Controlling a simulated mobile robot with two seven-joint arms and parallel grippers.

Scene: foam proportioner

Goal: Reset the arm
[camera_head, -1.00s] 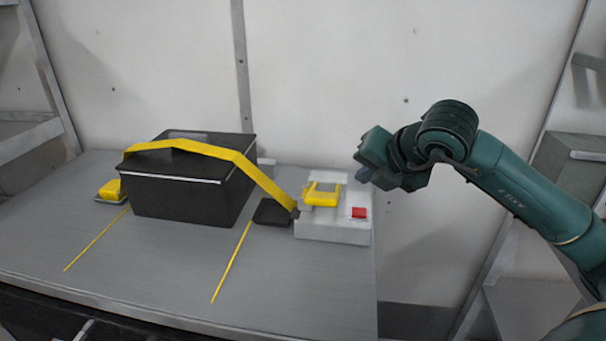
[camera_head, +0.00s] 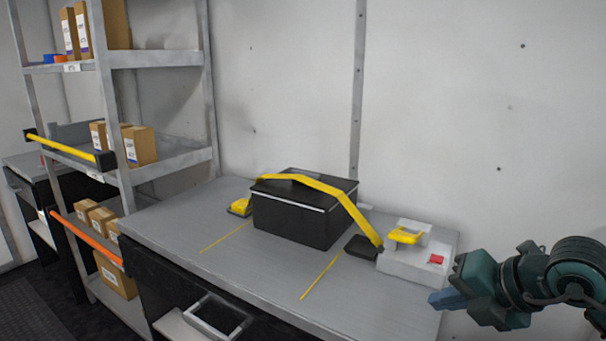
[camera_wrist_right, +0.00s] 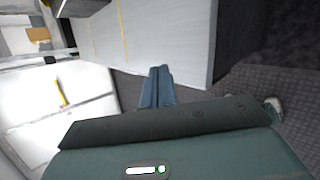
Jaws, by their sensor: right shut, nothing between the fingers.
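My right gripper (camera_head: 436,300) is at the lower right of the head view, beside the right end of the grey workbench (camera_head: 190,228). Its blue fingers are together with nothing between them, and they also show in the right wrist view (camera_wrist_right: 158,88), apart from the bench edge. My left gripper is not in view. On the bench stands a black box (camera_head: 300,215) with a yellow strap (camera_head: 330,189) over its lid. To its right is a white device (camera_head: 400,262) with a yellow handle (camera_head: 406,235) and a red button (camera_head: 435,259).
A metal shelf (camera_head: 160,60) with cardboard boxes (camera_head: 139,146) stands at the left. A yellow block (camera_head: 240,206) and a black pad (camera_head: 363,247) lie beside the box. Two yellow lines mark the bench top.

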